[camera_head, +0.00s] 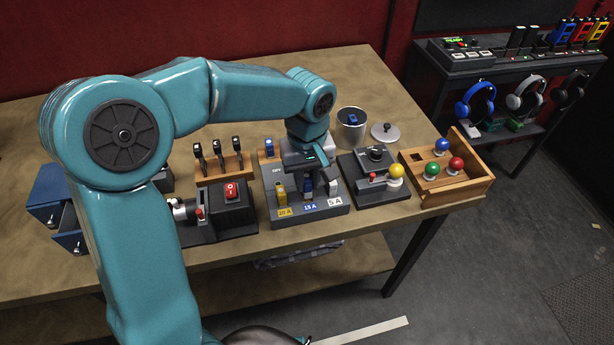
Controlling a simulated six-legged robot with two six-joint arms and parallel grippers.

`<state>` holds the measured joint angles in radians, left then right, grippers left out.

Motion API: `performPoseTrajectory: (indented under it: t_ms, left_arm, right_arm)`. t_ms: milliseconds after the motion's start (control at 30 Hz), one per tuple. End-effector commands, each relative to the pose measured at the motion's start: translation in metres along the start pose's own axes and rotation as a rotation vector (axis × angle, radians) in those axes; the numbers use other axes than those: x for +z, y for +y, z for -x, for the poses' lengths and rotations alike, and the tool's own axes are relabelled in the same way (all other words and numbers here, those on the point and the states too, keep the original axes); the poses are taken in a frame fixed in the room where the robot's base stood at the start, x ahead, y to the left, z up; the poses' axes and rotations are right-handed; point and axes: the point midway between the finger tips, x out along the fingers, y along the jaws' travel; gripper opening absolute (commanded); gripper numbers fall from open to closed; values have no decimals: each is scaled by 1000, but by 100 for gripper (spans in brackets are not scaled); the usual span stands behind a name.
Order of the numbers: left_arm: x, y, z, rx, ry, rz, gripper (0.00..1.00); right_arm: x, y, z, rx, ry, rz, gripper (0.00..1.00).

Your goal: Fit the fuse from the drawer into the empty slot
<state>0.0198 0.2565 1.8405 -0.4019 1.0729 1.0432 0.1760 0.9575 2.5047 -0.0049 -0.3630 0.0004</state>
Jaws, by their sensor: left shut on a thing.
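The fuse panel (292,207) stands near the table's front edge, with labels 20 A, 15 A and 5 A. A yellow fuse (281,193) stands above the 20 A label and a white fuse (333,188) above the 5 A label. A blue fuse (307,188) is above the 15 A label, under my left gripper (313,170). The gripper is shut on the blue fuse and hides its upper part; I cannot tell how deep the fuse sits. The blue drawer unit (48,190) at the left is partly hidden by my arm. My right gripper is not in view.
A metal can (351,130) with a blue item in it stands behind the panel, its lid (384,133) beside it. A switch box (228,205) is left of the panel. A knob box (375,178) and a wooden tray (470,185) with balls are right.

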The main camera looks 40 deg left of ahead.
Motion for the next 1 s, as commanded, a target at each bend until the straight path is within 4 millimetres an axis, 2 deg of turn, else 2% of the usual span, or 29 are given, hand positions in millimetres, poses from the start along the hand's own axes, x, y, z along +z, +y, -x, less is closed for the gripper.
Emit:
performPoseTrajectory:
  t_ms: [567, 1000]
  left_arm:
    - [0, 0, -1, 0, 0, 0, 0]
    - [0, 0, -10, 0, 0, 0, 0]
  right_arm:
    - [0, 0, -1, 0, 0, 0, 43]
    - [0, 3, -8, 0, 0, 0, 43]
